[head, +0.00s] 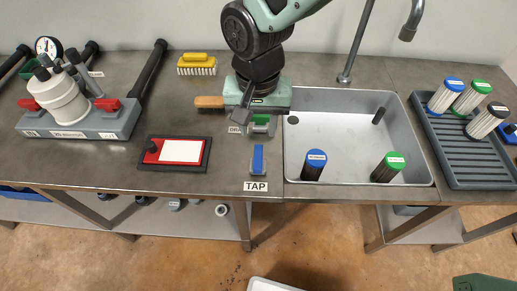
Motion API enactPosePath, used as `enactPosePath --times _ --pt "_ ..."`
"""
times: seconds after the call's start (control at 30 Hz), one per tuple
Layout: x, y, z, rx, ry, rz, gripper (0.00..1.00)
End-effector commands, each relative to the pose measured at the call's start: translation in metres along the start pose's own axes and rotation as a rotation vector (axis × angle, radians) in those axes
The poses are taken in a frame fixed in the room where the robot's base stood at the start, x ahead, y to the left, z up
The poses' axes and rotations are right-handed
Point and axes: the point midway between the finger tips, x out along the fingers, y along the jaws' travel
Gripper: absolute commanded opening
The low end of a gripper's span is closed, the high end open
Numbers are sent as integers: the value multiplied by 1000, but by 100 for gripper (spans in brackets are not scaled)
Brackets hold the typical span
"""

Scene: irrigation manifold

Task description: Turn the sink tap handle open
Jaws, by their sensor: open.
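The tap handle (258,158) is a blue lever on a small grey base at the counter's front edge, left of the sink. A sign reading TAP (256,187) is below it. My gripper (257,118) is open and hangs farther back, above a green-handled fitting (262,126). It is apart from the blue lever. Its fingertips are partly hidden by its own body. The grey spout (411,22) curves over the sink from the back, and no water shows.
The sink (335,127) holds a blue-capped (314,164) and a green-capped (388,167) cylinder. A red-and-white board (176,152) lies left of the tap. A wooden-handled brush (209,102) and a yellow brush (196,63) are behind. A grey rack (463,150) stands right.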

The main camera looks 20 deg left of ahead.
Motion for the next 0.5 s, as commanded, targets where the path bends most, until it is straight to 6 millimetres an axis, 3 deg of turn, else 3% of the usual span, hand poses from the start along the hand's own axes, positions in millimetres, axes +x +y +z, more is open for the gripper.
enactPosePath --times 0.3,0.5 --pt "65 1 1 -1 -3 3 41" --pt "92 1 0 0 -1 2 41"
